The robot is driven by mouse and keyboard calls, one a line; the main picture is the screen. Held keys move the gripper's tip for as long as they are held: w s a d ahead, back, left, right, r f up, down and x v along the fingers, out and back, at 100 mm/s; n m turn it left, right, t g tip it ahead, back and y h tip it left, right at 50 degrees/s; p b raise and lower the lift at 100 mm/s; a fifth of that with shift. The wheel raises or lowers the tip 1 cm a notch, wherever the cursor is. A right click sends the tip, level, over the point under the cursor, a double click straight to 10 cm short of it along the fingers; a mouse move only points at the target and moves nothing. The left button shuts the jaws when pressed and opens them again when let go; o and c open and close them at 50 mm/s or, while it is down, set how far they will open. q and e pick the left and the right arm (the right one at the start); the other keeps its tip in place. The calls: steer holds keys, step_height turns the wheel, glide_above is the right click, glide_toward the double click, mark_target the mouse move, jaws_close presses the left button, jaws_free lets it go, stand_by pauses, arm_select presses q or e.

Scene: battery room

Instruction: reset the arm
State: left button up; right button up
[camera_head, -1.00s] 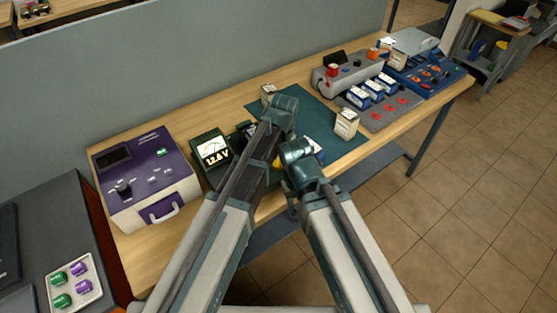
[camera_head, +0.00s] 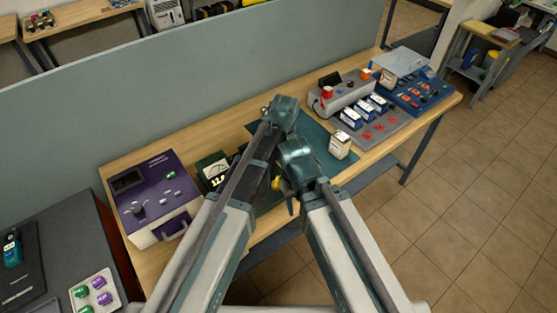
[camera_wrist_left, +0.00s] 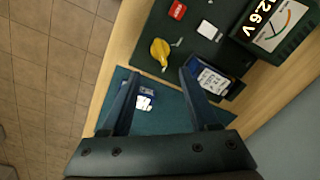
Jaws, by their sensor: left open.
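My left arm (camera_head: 215,240) and right arm (camera_head: 345,240) reach forward over the bench in the head view. Their upper joints stand close together above the teal mat. In the left wrist view my left gripper (camera_wrist_left: 155,78) is open, its two dark fingers spread above the mat. A small blue and white battery (camera_wrist_left: 144,99) lies on the mat in the gap, near the left finger. I see nothing held. The left gripper is hidden behind arm parts in the head view. My right gripper cannot be made out in either view.
A wooden bench (camera_head: 125,165) carries a purple device (camera_head: 152,195), a green meter (camera_head: 212,168) reading 12.6 V in the wrist view, a cream battery (camera_head: 340,144), and a grey charger (camera_head: 345,95) with several blue batteries. A partition (camera_head: 180,80) stands behind. Open floor lies right.

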arm_select(q)
steer(key=shift+r+p, duration=0.5)
steer(key=shift+r, duration=0.45)
arm_select(e)
steer(key=shift+r, duration=0.95)
arm_select(q)
steer(key=s+a+f+b, duration=0.3)
steer(key=s, duration=0.5)
steer(key=s+a+f+b, duration=0.3)
steer(key=s+f+b, duration=0.1)
steer(key=s, duration=0.4)
steer(key=shift+s+a, duration=0.3)
arm_select(e)
step_height(320, 180, down, 7)
steer(key=shift+f, duration=0.1)
